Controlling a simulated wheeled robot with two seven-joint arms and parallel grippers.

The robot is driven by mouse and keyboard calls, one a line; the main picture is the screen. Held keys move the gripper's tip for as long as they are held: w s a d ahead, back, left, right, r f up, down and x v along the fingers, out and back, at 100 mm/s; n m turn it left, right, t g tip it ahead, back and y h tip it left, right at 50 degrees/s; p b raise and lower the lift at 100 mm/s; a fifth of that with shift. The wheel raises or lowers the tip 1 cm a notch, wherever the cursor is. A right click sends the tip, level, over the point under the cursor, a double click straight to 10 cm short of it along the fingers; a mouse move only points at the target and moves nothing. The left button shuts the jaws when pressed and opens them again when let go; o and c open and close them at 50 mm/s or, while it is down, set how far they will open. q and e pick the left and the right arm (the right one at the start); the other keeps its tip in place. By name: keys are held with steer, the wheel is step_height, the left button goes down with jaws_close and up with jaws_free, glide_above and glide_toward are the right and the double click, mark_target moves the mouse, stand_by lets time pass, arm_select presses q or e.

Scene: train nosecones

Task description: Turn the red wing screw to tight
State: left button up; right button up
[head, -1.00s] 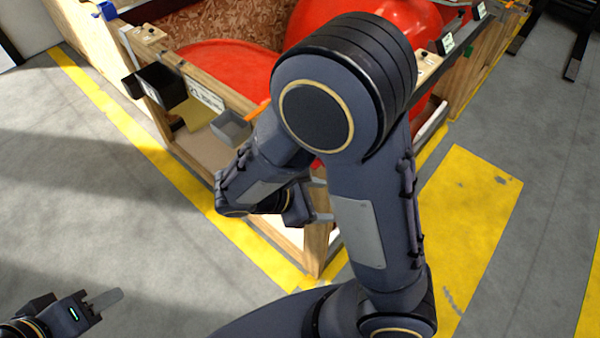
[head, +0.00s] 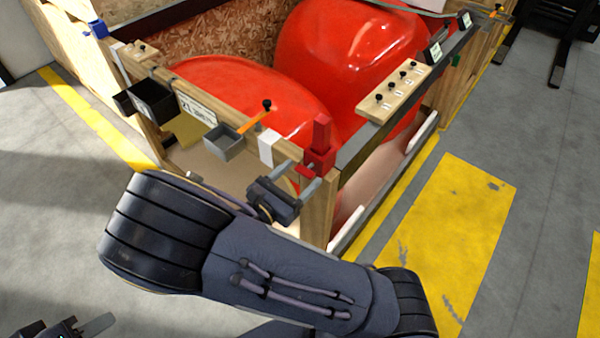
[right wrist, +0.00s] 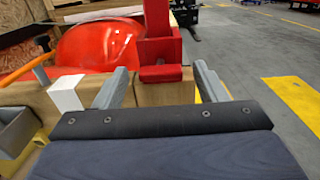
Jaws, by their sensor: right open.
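A red clamp (head: 320,146) sits on the near corner of the wooden crate, and it also fills the top middle of the right wrist view (right wrist: 160,25). Its red wing screw (right wrist: 165,73) projects low on the near side, and shows small in the head view (head: 306,171). My right gripper (head: 303,174) is open and empty, its two grey fingers (right wrist: 161,69) pointing at the clamp, one on each side of the wing screw in the picture. I cannot tell whether they touch it. My left gripper (head: 92,326) is low at the left edge, partly cut off.
The crate's front rail carries a grey bin (head: 228,142), a black bin (head: 152,97), an orange-handled tool (head: 254,118) and a white block (head: 268,146). Red nosecones (head: 350,50) lie inside. A wooden strip with several black knobs (head: 392,95) lies on the right side.

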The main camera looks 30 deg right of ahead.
steer(key=shift+w+d, duration=0.15)
steer(key=shift+d, duration=0.35)
steer(key=shift+c, duration=0.4)
steer(key=c, duration=0.9)
